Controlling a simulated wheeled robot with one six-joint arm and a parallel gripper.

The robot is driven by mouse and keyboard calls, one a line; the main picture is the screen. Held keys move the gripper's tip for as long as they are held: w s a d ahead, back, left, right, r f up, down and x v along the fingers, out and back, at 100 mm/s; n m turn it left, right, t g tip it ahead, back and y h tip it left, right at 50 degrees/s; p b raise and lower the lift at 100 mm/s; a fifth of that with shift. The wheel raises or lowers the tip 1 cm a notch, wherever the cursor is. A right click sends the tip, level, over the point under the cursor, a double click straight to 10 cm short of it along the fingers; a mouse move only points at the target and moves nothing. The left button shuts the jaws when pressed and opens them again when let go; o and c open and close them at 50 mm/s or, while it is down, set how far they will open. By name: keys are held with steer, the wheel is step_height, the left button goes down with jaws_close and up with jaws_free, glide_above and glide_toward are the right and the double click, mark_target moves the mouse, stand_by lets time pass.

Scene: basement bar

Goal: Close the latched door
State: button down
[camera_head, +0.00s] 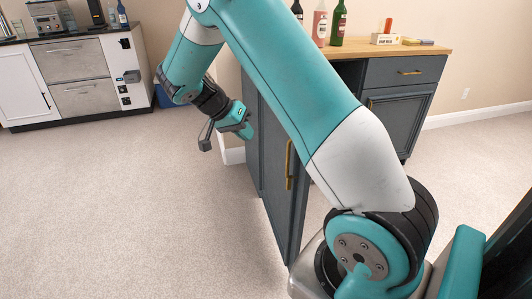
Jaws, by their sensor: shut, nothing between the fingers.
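A dark blue-grey door (283,203) with a long vertical gold handle (289,165) stands swung out from the dark cabinet (400,110) under a wooden top. My arm hides its upper part and the region where it meets the cabinet. My gripper (244,129) is shut and empty, close to the left side of the dark panels in the picture. I cannot tell whether it touches them. No latch can be made out.
Bottles (320,25) and small boxes (386,39) stand on the wooden top (440,50). A grey and white counter (75,85) stands at the back left. The carpet (110,210) at the left is clear.

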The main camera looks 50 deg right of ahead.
steer(key=s+d+f+b, duration=0.1)
steer(key=s+d+f, duration=0.5)
steer(key=f, duration=0.1)
steer(key=shift+s+d+f, duration=0.25)
steer(key=shift+s, duration=0.05)
